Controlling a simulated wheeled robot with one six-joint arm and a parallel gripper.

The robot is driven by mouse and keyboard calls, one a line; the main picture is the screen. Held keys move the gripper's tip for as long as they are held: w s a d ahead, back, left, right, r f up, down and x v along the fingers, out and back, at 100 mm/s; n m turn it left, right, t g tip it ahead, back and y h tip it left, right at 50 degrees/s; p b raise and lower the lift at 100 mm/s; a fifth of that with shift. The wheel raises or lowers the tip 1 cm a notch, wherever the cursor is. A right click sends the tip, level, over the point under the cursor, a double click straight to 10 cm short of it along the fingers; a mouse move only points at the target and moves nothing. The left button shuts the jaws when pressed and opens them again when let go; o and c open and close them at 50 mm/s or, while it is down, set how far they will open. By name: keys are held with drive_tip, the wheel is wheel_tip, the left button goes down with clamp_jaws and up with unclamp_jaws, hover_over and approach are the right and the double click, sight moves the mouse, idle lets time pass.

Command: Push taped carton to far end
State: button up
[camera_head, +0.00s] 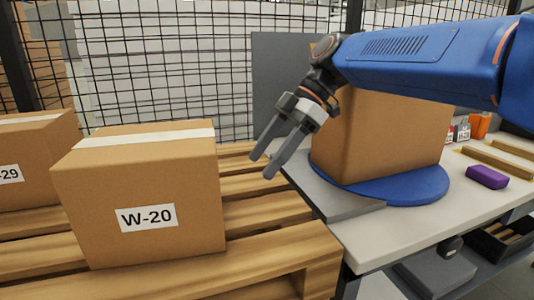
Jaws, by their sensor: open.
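A brown carton (378,140) stands on a round blue turntable (418,190) on the workbench, partly hidden behind my blue arm. Its top is hidden, so I cannot tell if it is taped. My gripper (268,162) is open and empty, fingers pointing down and left, to the left of that carton, near the pallet's right edge. A carton labelled W-20 (150,190) with a pale tape strip (145,138) across its top sits on the wooden pallet (270,262), left of my gripper and apart from it.
Another labelled carton (35,150) sits at the far left of the pallet. A black mesh fence (170,75) and a grey panel (270,80) stand behind. On the bench, a purple block (487,177) and wooden strips (495,163) lie right of the turntable.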

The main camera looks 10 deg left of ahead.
drive_tip(key=x, duration=0.8)
drive_tip(key=shift+s+a+r, duration=0.1)
drive_tip(key=shift+s+a, duration=0.2)
drive_tip(key=shift+a, duration=0.1)
drive_tip(key=shift+s+a+f, duration=0.3)
drive_tip(key=shift+s+a, duration=0.15)
drive_tip(key=shift+a, duration=0.3)
drive_tip(key=shift+s+a, duration=0.95)
drive_tip(key=shift+a, duration=0.5)
drive_tip(key=shift+s+a, duration=0.95)
drive_tip(key=shift+a, duration=0.5)
drive_tip(key=shift+s+a, duration=0.95)
drive_tip(key=shift+a, duration=0.5)
drive_tip(key=shift+s+a, duration=0.95)
drive_tip(key=shift+a, duration=0.5)
drive_tip(key=shift+s+a, duration=0.9)
drive_tip(key=shift+a, duration=0.55)
drive_tip(key=shift+s+a, duration=0.95)
drive_tip(key=shift+a, duration=0.5)
drive_tip(key=shift+s+a, duration=0.95)
drive_tip(key=shift+a, duration=0.5)
drive_tip(key=shift+s+a, duration=0.95)
drive_tip(key=shift+a, duration=0.5)
drive_tip(key=shift+s+a, duration=0.95)
drive_tip(key=shift+a, duration=0.55)
